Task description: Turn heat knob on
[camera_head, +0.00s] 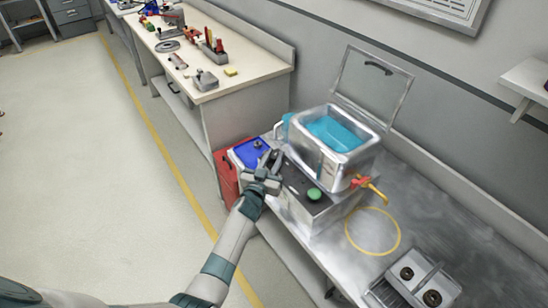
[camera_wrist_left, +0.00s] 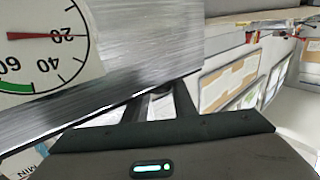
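A steel water bath (camera_head: 333,165) filled with blue liquid stands on a grey box unit (camera_head: 312,213) on the steel bench. Its lid (camera_head: 373,85) is raised. My left gripper (camera_head: 271,158) is at the bath's left front side, by the unit's edge. In the left wrist view its two fingers (camera_wrist_left: 160,102) stand apart, their tips partly hidden by a metal edge. A white dial (camera_wrist_left: 45,45) shows there with its red needle at 20. I cannot make out the heat knob clearly. My right gripper is out of view.
A double-well metal block (camera_head: 414,283) sits at the bench's front right.

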